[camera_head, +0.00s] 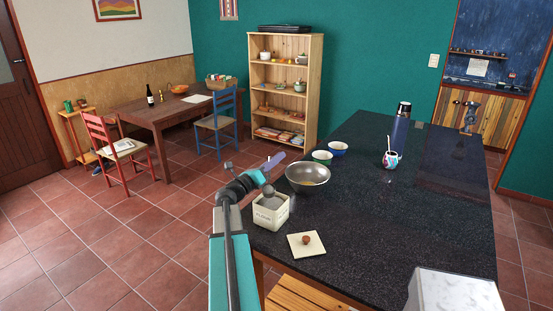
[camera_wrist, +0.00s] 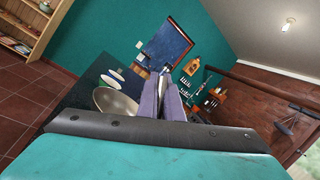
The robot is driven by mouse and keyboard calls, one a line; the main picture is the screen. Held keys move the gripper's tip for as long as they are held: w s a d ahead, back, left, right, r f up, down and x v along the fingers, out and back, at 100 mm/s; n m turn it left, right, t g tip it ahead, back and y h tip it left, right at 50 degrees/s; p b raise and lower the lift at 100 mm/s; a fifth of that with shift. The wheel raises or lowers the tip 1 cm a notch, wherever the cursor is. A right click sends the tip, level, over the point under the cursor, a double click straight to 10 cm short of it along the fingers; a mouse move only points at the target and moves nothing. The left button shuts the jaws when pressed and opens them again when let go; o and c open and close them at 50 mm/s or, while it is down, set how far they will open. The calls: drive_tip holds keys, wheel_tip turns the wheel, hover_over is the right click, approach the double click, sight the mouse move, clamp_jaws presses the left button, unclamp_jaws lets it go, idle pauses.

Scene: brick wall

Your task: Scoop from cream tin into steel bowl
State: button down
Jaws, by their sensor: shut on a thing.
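The cream tin (camera_head: 270,216), a square box with dark lettering, stands open near the counter's left edge. The steel bowl (camera_head: 322,174) sits just behind it to the right; it also shows in the wrist view (camera_wrist: 115,104). Something yellowish lies in the bowl. My gripper (camera_head: 276,160) is above the tin and left of the bowl, its purple-grey fingers shut on a slim metal scoop. The fingers also show in the wrist view (camera_wrist: 165,98). The scoop's grey end (camera_head: 268,190) appears over the tin's opening; whether it touches the contents or carries anything is unclear.
A square cream lid (camera_head: 306,250) with a brown knob lies in front of the tin. A green bowl (camera_head: 322,157), a blue bowl (camera_head: 338,148), a dark flask (camera_head: 400,125) and a patterned cup (camera_head: 391,160) stand farther back. The counter's right middle is clear.

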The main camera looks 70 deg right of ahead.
drive_tip(key=shift+w+d+r+n+t+y+p, duration=0.15)
drive_tip(key=shift+d+r+n+t+y+p, duration=0.4)
drive_tip(key=shift+p, duration=2.15)
drive_tip(key=shift+w+d+r+n+y+p, duration=0.1)
drive_tip(key=shift+d+r+n+y+p, duration=0.3)
drive_tip(key=shift+p, duration=0.5)
drive_tip(key=shift+r, duration=0.1)
